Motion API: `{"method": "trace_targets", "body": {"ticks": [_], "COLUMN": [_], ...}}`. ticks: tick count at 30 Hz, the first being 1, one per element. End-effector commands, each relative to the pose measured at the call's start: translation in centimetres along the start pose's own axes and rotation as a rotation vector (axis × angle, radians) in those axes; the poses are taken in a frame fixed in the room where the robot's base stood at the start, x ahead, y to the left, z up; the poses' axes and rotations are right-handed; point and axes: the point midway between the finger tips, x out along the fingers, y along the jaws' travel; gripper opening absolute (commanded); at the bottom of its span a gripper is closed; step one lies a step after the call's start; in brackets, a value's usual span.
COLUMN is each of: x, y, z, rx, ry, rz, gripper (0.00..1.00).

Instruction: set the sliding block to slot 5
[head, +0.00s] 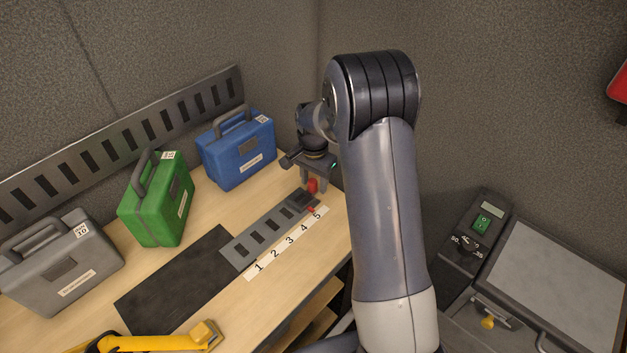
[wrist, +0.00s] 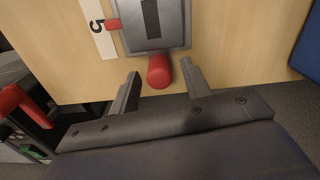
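The sliding block (head: 299,199) is a grey piece at the right end of the slotted plate (head: 262,232); it also shows at the top of the wrist view (wrist: 181,24). Its small red pointer (wrist: 113,24) is beside the printed 5 of the number strip (head: 289,243). The upright red knob (wrist: 159,70) is at the block's edge. My gripper (wrist: 160,69) is open, with one finger on each side of the knob and visible gaps to it. In the head view my gripper (head: 316,186) is over the plate's far right end.
A blue case (head: 238,152), a green case (head: 160,205) and a grey case (head: 62,268) stand along the back of the bench. A dark mat (head: 180,285) lies left of the plate, and a yellow tool (head: 165,340) is at the front. A slotted metal rail (head: 130,132) runs along the wall.

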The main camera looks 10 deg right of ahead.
Motion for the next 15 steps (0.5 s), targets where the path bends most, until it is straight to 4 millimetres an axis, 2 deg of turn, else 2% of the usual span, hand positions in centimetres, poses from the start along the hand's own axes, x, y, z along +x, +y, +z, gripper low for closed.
{"method": "trace_targets", "body": {"ticks": [8,11,15], "x": [-0.3,-1.5,-4.3], "y": [0.0,-0.1,-0.1], "z": [0.1,0.0,-0.1], "rx": [0.0,0.0,0.0], "ry": [-0.001,0.0,0.002], "rz": [0.0,-0.002,-0.004], "gripper": [0.45,0.45,0.45]}}
